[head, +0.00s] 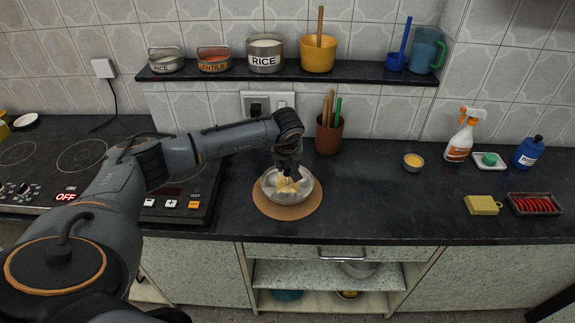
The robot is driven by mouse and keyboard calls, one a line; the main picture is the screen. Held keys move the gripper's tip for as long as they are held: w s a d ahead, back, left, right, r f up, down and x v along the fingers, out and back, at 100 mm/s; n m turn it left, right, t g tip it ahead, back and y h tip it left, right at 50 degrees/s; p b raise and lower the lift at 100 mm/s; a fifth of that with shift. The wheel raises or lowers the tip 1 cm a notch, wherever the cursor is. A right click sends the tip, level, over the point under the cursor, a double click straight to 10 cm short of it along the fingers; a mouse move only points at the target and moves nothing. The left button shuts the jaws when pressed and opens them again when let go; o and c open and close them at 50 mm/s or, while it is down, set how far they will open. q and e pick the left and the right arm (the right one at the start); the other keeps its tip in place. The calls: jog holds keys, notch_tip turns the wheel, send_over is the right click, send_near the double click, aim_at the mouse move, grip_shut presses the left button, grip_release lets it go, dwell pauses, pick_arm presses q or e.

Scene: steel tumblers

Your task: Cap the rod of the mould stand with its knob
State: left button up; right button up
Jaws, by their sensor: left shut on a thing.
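A round steel dish (308,190) sits on a round tan board (272,212) at the middle of the counter. Pale yellowish pieces show inside it. It appears to be the mould stand, seen from above. Its rod cannot be made out behind my gripper. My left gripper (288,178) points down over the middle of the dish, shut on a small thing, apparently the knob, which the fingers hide. I cannot tell whether the knob touches the rod. My right gripper is not in view.
The hob (84,156) is at left. A brown utensil pot (328,137) stands behind the dish. A small bowl (413,161), spray bottle (461,136), yellow sponge (482,205) and dark tray (535,204) are at right. The counter right of the board is clear. A shelf (350,74) hangs above.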

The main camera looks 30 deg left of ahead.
pick_arm(q)
jog(key=o, duration=1)
jog(key=shift+r, duration=0.15)
jog(key=v, duration=1.2)
